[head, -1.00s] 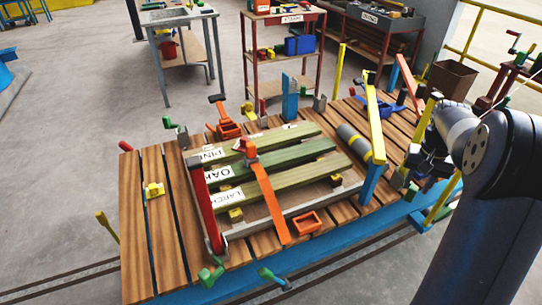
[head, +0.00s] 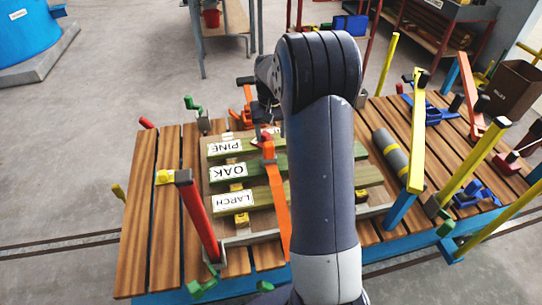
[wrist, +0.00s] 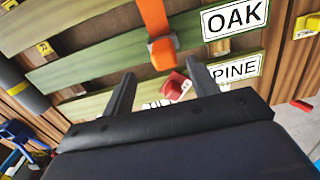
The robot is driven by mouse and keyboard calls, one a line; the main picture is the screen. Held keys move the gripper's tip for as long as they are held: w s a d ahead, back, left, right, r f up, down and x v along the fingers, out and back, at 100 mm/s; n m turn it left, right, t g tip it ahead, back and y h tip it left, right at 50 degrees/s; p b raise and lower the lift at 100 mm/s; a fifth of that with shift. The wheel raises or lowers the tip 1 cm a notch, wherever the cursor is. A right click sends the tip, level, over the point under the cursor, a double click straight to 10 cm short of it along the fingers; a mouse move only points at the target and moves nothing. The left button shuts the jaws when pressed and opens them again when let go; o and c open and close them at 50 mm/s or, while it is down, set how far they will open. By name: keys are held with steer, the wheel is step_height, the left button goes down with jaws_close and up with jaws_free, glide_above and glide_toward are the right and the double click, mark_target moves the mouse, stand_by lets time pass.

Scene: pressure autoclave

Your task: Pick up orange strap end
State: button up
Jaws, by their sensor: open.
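The orange strap (head: 277,195) lies across the wooden boards, running from near the PINE board toward the front. Its far end (head: 268,152) is a darker orange block close to my arm. In the wrist view, the strap end (wrist: 162,52) hangs over the boards beside the OAK label, at top centre. My gripper (wrist: 162,70) is open and empty, its fingertips on either side of and just below the strap end in that picture. Whether they touch it cannot be told.
A small red piece (wrist: 172,87) shows between the fingers. Boards labelled PINE (head: 225,147), OAK (head: 227,170) and LARCH (head: 235,200) lie on the slatted table (head: 150,240). A red post (head: 200,220) stands left, a yellow-topped bar (head: 417,140) right, and a grey roll (head: 390,152) nearby.

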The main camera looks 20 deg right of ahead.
mark_target(269, 143)
steer(key=shift+w+a+f, duration=0.2)
steer(key=shift+f, duration=0.3)
steer(key=shift+w+a+f, duration=0.15)
steer(key=shift+w+f, duration=0.05)
steer(key=shift+f, duration=0.3)
steer(key=shift+s+f+p, duration=0.15)
steer(key=shift+f+p, duration=0.05)
steer(key=shift+f, duration=1.2)
steer(key=shift+s+f+p, duration=0.15)
steer(key=shift+f, duration=1.2)
steer(key=shift+c, duration=0.2)
steer(key=shift+d, duration=0.1)
steer(key=c, duration=1.1)
